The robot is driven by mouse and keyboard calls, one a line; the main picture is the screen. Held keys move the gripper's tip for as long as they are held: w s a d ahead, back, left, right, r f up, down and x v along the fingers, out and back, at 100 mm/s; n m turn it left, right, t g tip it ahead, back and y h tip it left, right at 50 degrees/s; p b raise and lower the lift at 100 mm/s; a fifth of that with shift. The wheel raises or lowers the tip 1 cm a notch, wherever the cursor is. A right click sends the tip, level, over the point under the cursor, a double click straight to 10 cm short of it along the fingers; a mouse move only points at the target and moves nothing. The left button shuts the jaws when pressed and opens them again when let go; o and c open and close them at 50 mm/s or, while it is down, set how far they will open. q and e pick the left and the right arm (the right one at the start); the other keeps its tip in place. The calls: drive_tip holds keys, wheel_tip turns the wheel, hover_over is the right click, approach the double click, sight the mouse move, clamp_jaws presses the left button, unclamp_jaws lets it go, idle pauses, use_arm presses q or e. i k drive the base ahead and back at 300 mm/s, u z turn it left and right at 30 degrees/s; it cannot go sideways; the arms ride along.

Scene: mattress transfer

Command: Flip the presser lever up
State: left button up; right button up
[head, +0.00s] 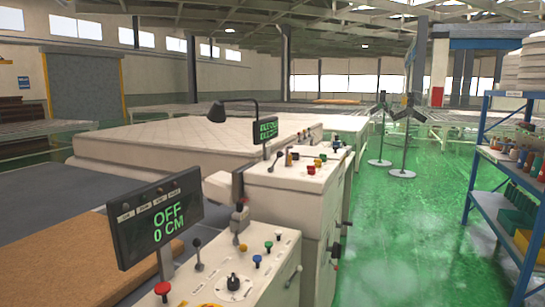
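A near white control console (255,285) stands at the lower middle. A black-knobbed lever (198,253) rises upright from its top. A red mushroom knob (163,290), a black dial (233,283) and small coloured buttons are around it. A dark display (157,217) on this console reads OFF and 0 CM. A second console (305,185) behind it has another small lever (281,158), coloured buttons and a green-lit display (265,130) too small to read. I cannot tell from labels which lever is the presser lever. Neither of my grippers is in view.
A white mattress (165,145) lies at the left behind the consoles. A brown board (85,265) lies at lower left. A blue shelf rack (500,205) with bottles and bins stands at the right. Glossy green floor (400,250) between consoles and rack is clear; stanchions (402,172) stand farther back.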

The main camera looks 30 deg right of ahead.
sight(279, 153)
drive_tip(key=k, duration=1.35)
drive_tip(key=z, duration=0.45)
drive_tip(key=i, duration=0.55)
drive_tip(key=z, duration=0.6)
drive_tip(key=i, duration=0.8)
drive_tip(key=u, duration=0.9)
drive_tip(key=i, duration=0.5)
drive_tip(key=u, duration=0.5)
